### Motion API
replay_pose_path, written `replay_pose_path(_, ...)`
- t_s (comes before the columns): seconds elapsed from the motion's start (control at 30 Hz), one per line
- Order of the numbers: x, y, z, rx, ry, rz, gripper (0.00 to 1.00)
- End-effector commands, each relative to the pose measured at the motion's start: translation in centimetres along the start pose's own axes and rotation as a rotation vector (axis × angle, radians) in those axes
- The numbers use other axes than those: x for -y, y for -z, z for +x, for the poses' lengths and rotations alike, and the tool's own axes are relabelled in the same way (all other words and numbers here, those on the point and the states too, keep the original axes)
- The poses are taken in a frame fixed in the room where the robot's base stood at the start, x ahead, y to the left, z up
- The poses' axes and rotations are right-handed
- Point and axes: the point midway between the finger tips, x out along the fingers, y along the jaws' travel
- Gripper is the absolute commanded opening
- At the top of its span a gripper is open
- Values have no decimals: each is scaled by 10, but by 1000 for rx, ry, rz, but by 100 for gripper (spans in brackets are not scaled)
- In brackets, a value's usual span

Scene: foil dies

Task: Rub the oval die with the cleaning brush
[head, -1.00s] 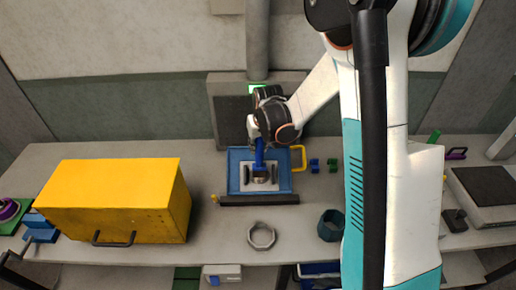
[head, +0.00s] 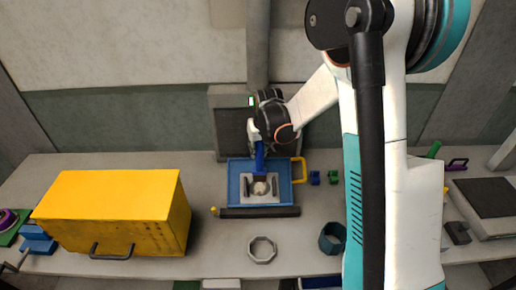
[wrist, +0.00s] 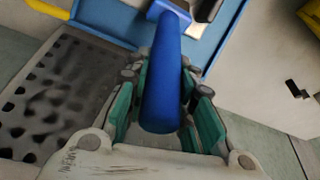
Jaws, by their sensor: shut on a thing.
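My gripper (head: 259,142) is shut on the blue handle (head: 260,160) of the cleaning brush, above the blue tray (head: 234,190). In the wrist view the handle (wrist: 165,75) stands between the green pads of my gripper (wrist: 167,90). A grey metal block (head: 248,195) sits in the tray. A pale, rounded die face (head: 261,188) shows at its middle, just below the brush.
The tray has a yellow handle (head: 299,170). A dark bar (head: 260,212) lies along its front. A large yellow box (head: 115,210) stands left. Small blue and green pieces sit to the right.

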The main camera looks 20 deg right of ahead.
Motion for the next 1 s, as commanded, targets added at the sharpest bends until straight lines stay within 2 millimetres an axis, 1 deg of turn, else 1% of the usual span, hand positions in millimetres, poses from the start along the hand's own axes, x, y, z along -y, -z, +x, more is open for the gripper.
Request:
replay_pose_path(0.03,1,-5,3,0,0,0,0)
replay_pose_path(0.3,5,-26,9,0,0,-1,0)
replay_pose_path(0.57,7,-33,9,0,0,-1,0)
replay_pose_path(1.0,14,-64,15,0,0,-1,0)
